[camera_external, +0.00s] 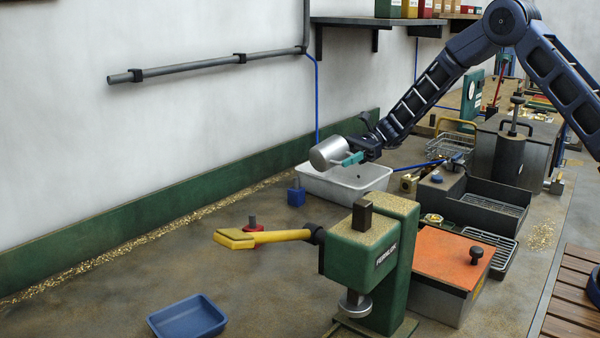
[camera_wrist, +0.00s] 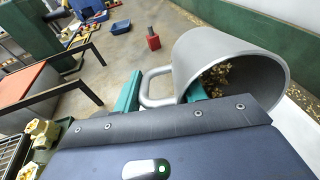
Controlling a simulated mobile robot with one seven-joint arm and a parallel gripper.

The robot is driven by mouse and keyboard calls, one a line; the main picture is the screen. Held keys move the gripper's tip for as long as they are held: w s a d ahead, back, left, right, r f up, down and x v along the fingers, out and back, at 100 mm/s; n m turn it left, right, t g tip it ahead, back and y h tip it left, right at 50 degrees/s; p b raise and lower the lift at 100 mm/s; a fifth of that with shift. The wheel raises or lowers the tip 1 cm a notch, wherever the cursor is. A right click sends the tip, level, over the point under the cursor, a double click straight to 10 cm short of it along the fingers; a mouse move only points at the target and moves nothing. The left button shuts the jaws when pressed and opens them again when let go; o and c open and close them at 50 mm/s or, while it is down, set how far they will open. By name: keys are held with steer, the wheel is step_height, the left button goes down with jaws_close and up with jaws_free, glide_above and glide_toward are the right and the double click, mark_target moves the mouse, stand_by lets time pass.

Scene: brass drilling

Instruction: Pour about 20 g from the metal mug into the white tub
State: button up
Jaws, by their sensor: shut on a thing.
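The grey metal mug (camera_external: 328,153) is held tilted well onto its side above the white tub (camera_external: 376,183), over its left part. In the wrist view the mug (camera_wrist: 225,48) shows its open mouth, with gold-brown chips (camera_wrist: 228,80) inside. My gripper (camera_external: 352,159) is shut on the mug's handle; in the wrist view its teal fingers (camera_wrist: 158,90) are on either side of the handle. The tub's inside is mostly visible in the external view, with a small dark speck. A white surface, probably the tub (camera_wrist: 299,128), shows at right in the wrist view.
A green press with a yellow lever (camera_external: 265,237) is in front. A dark machine tray (camera_external: 485,212) is at right. A blue tray (camera_external: 188,316) lies at front left. Wall pipe and shelf are behind.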

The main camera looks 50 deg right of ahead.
mark_target(350, 153)
steer(key=shift+s+d+f+y, duration=0.1)
steer(key=shift+d+f+y, duration=0.4)
steer(key=shift+y, duration=0.5)
stand_by(2.0)
steer(key=shift+s+d+r+t+y, duration=0.1)
steer(key=shift+d+r+t+y, duration=0.15)
steer(key=shift+r+y, duration=0.4)
steer(key=shift+s+d+r+t+y, duration=0.1)
steer(key=shift+d+r+t+y, duration=0.1)
steer(key=shift+r+y, duration=0.4)
steer(key=shift+d+r+t+y, duration=0.15)
steer(key=shift+d+r+y, duration=0.15)
steer(key=shift+r, duration=0.55)
stand_by(2.9)
